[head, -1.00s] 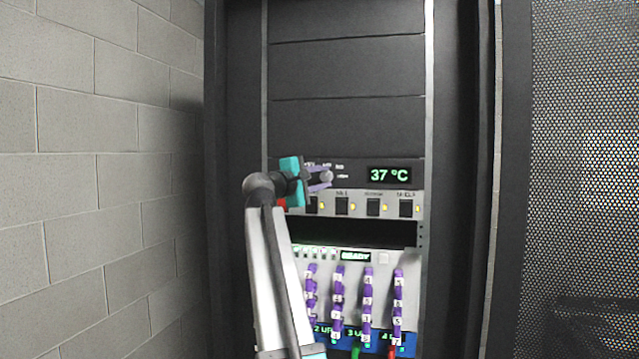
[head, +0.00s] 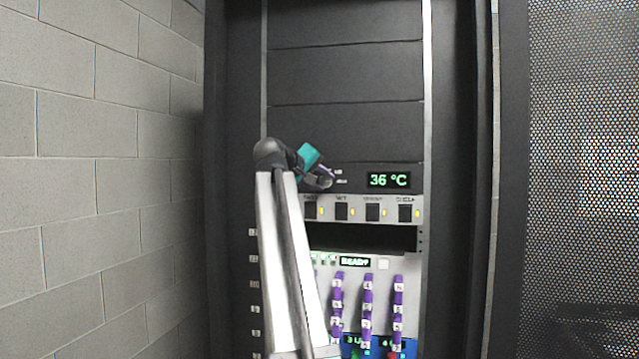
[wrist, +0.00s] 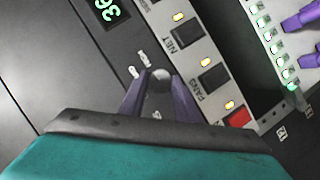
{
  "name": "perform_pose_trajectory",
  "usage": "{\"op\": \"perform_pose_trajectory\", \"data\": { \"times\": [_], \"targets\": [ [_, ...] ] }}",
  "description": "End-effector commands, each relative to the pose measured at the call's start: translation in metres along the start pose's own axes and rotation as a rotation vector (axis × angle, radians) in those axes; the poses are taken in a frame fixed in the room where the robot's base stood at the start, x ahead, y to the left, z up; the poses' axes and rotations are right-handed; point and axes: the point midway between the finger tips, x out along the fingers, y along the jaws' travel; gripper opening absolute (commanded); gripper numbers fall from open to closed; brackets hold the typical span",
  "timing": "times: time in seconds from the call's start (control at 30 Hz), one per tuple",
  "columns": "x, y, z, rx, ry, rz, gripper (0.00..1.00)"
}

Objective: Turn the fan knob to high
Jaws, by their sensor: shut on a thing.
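The fan knob (wrist: 161,76) is a small grey round knob on the dark fan panel, seen between my fingertips in the wrist view. My gripper (wrist: 160,92), teal with purple-grey fingers, is shut on the knob. In the head view my gripper (head: 325,179) is at the left part of the fan panel and mostly covers the knob. The temperature display (head: 389,180) to its right reads 36 °C in green. Small white labels (wrist: 138,64) stand around the knob; they are too small to read, and some are hidden by my fingers.
Below the panel is a row of dark switches (head: 372,212) with yellow lights. A red switch (wrist: 237,118) lies near my gripper in the wrist view. Lower down are purple drive handles (head: 367,310). A block wall (head: 100,180) stands at the left.

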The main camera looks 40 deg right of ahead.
Motion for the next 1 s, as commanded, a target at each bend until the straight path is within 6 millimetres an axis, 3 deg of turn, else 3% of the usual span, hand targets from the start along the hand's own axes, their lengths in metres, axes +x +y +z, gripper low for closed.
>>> {"op": "perform_pose_trajectory", "data": {
  "times": [0.7,0.73,0.8,1.0],
  "targets": [
    [0.0005,0.0061,-0.0022,0.092,0.009,-0.031,0.07],
    [0.0005,0.0061,-0.0023,0.091,0.010,-0.031,0.34],
    [0.0003,0.0054,-0.0022,0.091,0.009,-0.032,0.46],
    [-0.0001,0.0031,-0.0015,0.091,0.008,-0.036,0.48]
  ]
}}
